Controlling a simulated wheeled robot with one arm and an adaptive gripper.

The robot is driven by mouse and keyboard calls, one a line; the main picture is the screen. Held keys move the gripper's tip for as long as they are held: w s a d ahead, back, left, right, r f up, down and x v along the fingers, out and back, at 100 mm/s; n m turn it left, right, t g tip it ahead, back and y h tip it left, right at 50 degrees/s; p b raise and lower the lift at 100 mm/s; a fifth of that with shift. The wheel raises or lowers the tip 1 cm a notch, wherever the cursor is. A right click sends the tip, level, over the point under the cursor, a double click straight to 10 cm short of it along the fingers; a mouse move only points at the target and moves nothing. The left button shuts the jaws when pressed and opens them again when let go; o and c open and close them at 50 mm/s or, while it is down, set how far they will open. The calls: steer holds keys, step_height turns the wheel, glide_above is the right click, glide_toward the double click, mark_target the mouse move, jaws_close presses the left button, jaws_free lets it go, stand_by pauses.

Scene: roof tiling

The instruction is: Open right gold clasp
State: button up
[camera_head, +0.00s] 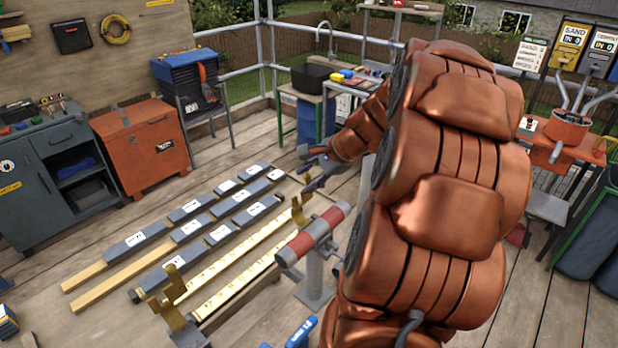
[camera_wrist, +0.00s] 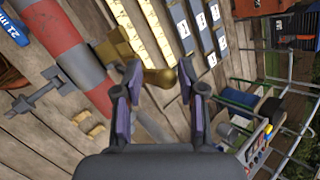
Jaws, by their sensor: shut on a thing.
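The right gold clasp (camera_head: 301,208) stands at the far end of the yellow battens, next to the red and grey bar. In the wrist view its body (camera_wrist: 118,50) is at upper left, and a rounded gold end (camera_wrist: 160,77) reaches between my fingers. My gripper (camera_head: 309,170) is at this clasp, with purple-grey finger pads. In the wrist view my gripper (camera_wrist: 160,82) has its fingers on both sides of the gold end and is shut on it. Part of the clasp is hidden by the fingers. The left gold clasp (camera_head: 174,290) stands apart at the near end.
The red and grey bar (camera_head: 313,235) on a grey post stands close beside the clasp. Battens with dark grey tiles (camera_head: 190,228) lie left of it. An orange cabinet (camera_head: 142,145) and blue toolbox (camera_head: 186,68) stand behind. Some deck is clear between them.

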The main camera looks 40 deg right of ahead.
steer(key=shift+s+d+r, duration=0.2)
steer(key=shift+r, duration=0.25)
steer(key=v, duration=1.1)
steer(key=shift+a+f, duration=0.1)
steer(key=shift+a, duration=0.05)
steer(key=s+a+f+n+g+y, duration=0.1)
steer(key=a+f+n+g, duration=0.3)
steer(key=a, duration=0.7)
steer(key=a+f+n+g, duration=0.1)
steer(key=a+f+n, duration=0.3)
steer(key=a, duration=0.7)
steer(key=s+a+f+n+g+h, duration=0.1)
steer(key=s+a+f+n+g, duration=0.1)
steer(key=s+n, duration=0.4)
steer(key=s+a+f+n+g+h+b, duration=0.1)
steer(key=s+a+f+n+g+h, duration=0.1)
steer(key=s+a+f+n, duration=0.2)
steer(key=s+a+n, duration=0.3)
steer(key=s, duration=0.2)
steer(key=shift+f+b, duration=0.2)
steer(key=shift+b, duration=0.1)
